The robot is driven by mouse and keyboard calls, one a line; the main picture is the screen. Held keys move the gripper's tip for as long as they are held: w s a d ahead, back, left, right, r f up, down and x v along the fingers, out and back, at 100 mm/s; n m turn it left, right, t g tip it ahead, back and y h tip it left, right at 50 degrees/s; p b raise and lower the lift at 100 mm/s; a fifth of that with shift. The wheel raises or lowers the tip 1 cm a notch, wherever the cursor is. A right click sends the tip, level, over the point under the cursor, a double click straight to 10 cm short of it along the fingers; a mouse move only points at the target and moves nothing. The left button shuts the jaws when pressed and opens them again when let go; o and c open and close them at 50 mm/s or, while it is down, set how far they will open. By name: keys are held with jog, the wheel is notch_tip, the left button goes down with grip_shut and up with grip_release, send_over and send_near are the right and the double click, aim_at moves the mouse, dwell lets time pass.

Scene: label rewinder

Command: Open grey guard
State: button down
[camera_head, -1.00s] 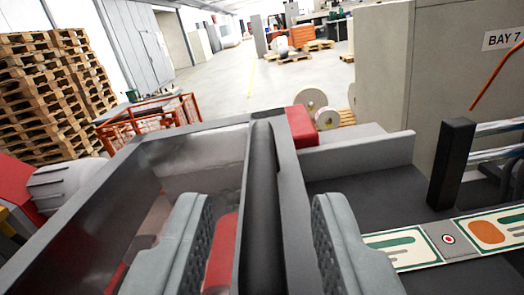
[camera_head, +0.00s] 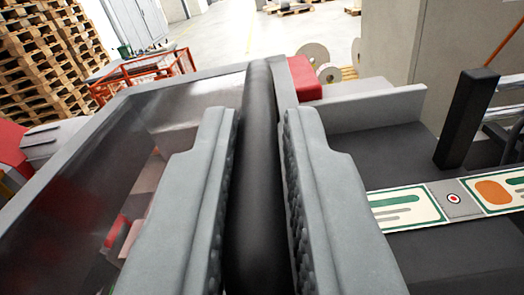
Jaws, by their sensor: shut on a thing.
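The grey guard (camera_head: 190,75) is a grey frame around a see-through panel (camera_head: 95,190), on the left of the camera_head view. A thick black bar handle (camera_head: 258,110) runs along the guard's right edge, away from me. My gripper (camera_head: 260,125) has one grey ribbed finger on each side of the black bar and is shut on it. The fingers hide the sides of the bar's near part. A red part (camera_head: 125,235) shows through the panel.
A label strip (camera_head: 420,205) runs across the dark machine bed at right, beside a black post (camera_head: 467,118). A red block (camera_head: 303,78) sits beyond the bar's far end. A beige cabinet (camera_head: 440,50) stands at the back right. Pallets (camera_head: 55,50) and an orange cage (camera_head: 140,72) stand far left.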

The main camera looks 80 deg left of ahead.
jog(key=shift+s+a+r, duration=0.1)
jog(key=shift+s+r, duration=0.25)
jog(key=shift+r, duration=0.15)
jog(key=s+a+r+n, duration=0.4)
jog(key=s+r+n, duration=0.15)
jog(key=s, duration=0.35)
jog(key=s+a+r+n, duration=0.35)
jog(key=s+n, duration=0.25)
jog(key=s, duration=0.3)
jog(key=s+a+f+n, duration=0.2)
jog(key=s+a+n, duration=0.1)
jog(key=s, duration=0.6)
jog(key=shift+s+a+f+n, duration=0.25)
jog(key=shift+a+n, duration=0.1)
jog(key=shift+a, duration=0.1)
jog(key=c, duration=1.5)
grip_release()
jog(key=shift+w+d, duration=0.1)
jog(key=shift+w, duration=0.05)
jog(key=shift+o, duration=0.2)
jog(key=shift+r, duration=0.2)
